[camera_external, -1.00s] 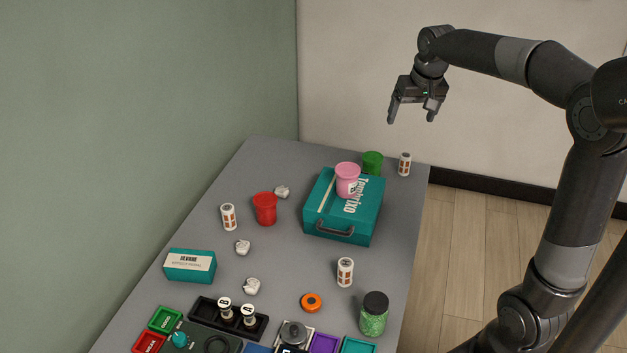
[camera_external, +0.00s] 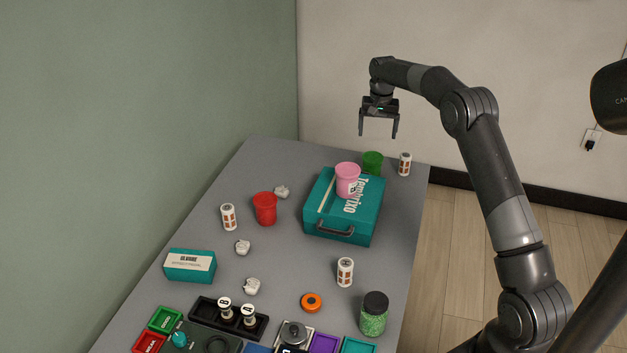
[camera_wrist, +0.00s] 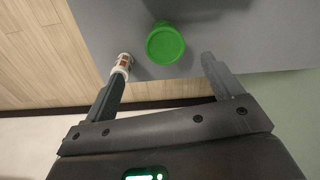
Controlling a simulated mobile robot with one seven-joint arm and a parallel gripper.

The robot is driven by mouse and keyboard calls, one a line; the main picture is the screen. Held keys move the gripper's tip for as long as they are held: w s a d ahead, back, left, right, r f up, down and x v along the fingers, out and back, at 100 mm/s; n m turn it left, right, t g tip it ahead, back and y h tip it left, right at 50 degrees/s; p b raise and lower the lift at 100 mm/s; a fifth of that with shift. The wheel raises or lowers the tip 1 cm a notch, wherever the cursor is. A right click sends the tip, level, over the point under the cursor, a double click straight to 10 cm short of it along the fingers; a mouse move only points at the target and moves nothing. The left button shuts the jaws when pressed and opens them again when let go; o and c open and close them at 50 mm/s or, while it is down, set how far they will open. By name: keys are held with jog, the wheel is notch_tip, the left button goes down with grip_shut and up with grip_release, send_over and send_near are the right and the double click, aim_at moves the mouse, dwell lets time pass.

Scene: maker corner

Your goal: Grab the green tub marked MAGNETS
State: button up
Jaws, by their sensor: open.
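The green tub (camera_external: 373,161) stands near the far edge of the grey table, behind the teal case, which partly hides it in the outside view. Its label is not visible. In the wrist view the green tub (camera_wrist: 165,44) shows from above, ahead of the fingers and roughly between their lines. My gripper (camera_external: 378,136) is open and empty, pointing down, above the tub and apart from it. In the wrist view my gripper's fingers (camera_wrist: 160,72) are spread wide.
A white-and-brown cylinder (camera_external: 405,164) stands close right of the tub; it shows near one fingertip in the wrist view (camera_wrist: 122,64). The teal case (camera_external: 368,218) bears a pink cup (camera_external: 347,178). A red cup (camera_external: 265,208) stands left. The table's left far area is clear.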

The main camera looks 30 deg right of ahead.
aim_at(373, 157)
jog(key=f, duration=0.1)
jog(key=w+f, duration=0.1)
jog(key=d+f, duration=0.1)
jog(key=shift+w+f, duration=0.15)
jog(key=shift+f, duration=0.1)
jog(key=shift+m, duration=0.3)
notch_tip(373, 157, down, 5)
jog(key=shift+f, duration=0.1)
jog(key=shift+w+a+f, duration=0.15)
jog(key=shift+f, duration=1.25)
jog(key=shift+w+a+f, duration=0.1)
jog(key=shift+f, duration=1.25)
jog(key=shift+c, duration=0.5)
jog(key=shift+r, duration=0.1)
jog(key=c, duration=1.2)
